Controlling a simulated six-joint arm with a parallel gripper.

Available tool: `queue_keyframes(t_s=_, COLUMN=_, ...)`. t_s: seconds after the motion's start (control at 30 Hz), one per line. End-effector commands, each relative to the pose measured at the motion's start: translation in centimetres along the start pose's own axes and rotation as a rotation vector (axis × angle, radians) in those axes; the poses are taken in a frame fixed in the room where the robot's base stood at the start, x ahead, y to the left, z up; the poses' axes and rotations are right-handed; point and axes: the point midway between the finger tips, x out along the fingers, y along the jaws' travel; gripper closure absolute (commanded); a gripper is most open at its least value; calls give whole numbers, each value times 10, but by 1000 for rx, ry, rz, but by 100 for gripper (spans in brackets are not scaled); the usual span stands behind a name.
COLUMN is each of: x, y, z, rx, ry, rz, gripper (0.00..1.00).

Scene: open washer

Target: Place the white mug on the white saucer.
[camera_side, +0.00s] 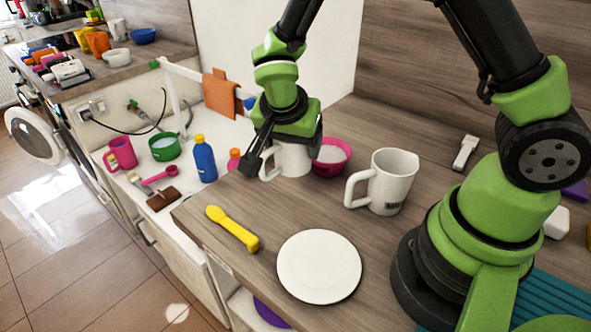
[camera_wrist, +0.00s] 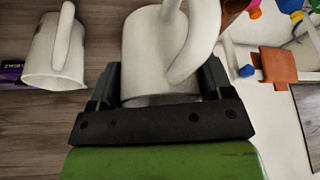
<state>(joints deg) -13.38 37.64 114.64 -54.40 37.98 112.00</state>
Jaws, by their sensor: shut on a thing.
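A white mug (camera_side: 294,160) is between the fingers of my gripper (camera_side: 281,152), which is shut on it. In the wrist view the held mug (camera_wrist: 148,52) fills the space between the two dark fingers, its handle towards the camera. It appears upright at the back of the wooden counter; whether it touches the counter is hard to tell. A second, larger white mug (camera_side: 392,180) stands upright to its right, and it also shows at the left of the wrist view (camera_wrist: 58,50). The white saucer (camera_side: 319,266) lies flat and empty near the counter's front edge.
A pink bowl (camera_side: 331,157) is close beside the held mug. A yellow utensil (camera_side: 233,229) lies left of the saucer. A blue bottle (camera_side: 204,159) and a green pot (camera_side: 164,147) are by the sink. Bare counter (camera_side: 305,207) lies between the held mug and the saucer.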

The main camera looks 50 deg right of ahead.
Motion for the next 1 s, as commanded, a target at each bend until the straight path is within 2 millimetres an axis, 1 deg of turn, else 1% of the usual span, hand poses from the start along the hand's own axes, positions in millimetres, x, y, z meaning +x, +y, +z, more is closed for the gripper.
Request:
queue_keyframes(t_s=0.07, x=-12, y=1, z=5, rx=43, ry=-3, rz=9, gripper=65)
queue_keyframes(t_s=0.17, x=-28, y=9, z=25, rx=172, ry=-16, rz=54, gripper=65)
queue_keyframes(t_s=0.3, x=-52, y=29, z=64, rx=414, ry=-23, rz=153, gripper=65)
queue_keyframes(t_s=0.4, x=-66, y=44, z=85, rx=553, ry=-17, rz=218, gripper=65)
queue_keyframes(t_s=0.5, x=-72, y=54, z=99, rx=639, ry=-6, rz=264, gripper=65)
queue_keyframes(t_s=0.57, x=-69, y=58, z=105, rx=663, ry=-1, rz=279, gripper=65)
queue_keyframes(t_s=0.8, x=-31, y=60, z=122, rx=675, ry=1, rz=286, gripper=65)
queue_keyframes(t_s=0.93, x=-20, y=59, z=126, rx=676, ry=0, rz=284, gripper=65)
queue_keyframes(t_s=1.0, x=-11, y=59, z=130, rx=675, ry=1, rz=285, gripper=65)
